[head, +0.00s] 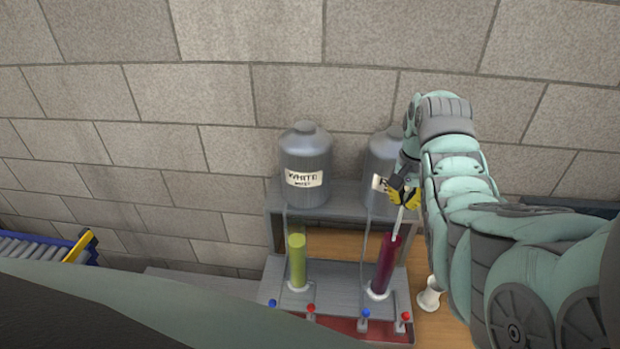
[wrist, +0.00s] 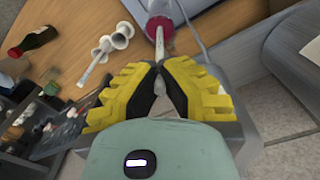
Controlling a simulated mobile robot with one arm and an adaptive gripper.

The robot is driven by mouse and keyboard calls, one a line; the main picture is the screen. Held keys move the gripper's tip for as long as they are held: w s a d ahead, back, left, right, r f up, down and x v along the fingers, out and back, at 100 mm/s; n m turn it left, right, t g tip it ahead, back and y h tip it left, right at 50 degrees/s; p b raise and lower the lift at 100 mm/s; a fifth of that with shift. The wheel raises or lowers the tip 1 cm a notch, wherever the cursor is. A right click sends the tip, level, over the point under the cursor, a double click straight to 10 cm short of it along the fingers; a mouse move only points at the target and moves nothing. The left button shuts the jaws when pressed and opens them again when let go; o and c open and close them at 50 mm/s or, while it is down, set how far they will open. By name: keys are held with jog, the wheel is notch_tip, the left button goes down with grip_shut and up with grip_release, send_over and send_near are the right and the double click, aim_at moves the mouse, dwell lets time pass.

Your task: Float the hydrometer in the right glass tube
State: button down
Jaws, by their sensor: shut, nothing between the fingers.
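The right glass tube (head: 384,268) stands upright on the lower shelf and holds dark red liquid; its top also shows in the wrist view (wrist: 150,23). The hydrometer (head: 397,226), a thin pale rod, stands in this tube with its upper part sticking out above the rim; it shows in the wrist view too (wrist: 160,42). My gripper (head: 403,203) is above the tube at the hydrometer's upper end. Its yellow fingers (wrist: 160,70) are shut, with nothing between them. Whether the fingertips touch the rod, I cannot tell. The left glass tube (head: 298,262) holds yellow-green liquid.
Two grey tanks stand on the upper shelf, the left one (head: 306,165) labelled white, the right one (head: 381,160) partly behind my arm. Red and blue valve knobs line the front edge. A white stand (head: 430,294) is right of the rack. A dark bottle (wrist: 38,38) shows in the wrist view.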

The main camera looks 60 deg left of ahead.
jog(key=c, duration=1.1)
grip_release()
jog(key=shift+o, duration=0.2)
jog(key=shift+r, duration=0.15)
notch_tip(320, 180, up, 24)
jog(key=p, duration=2)
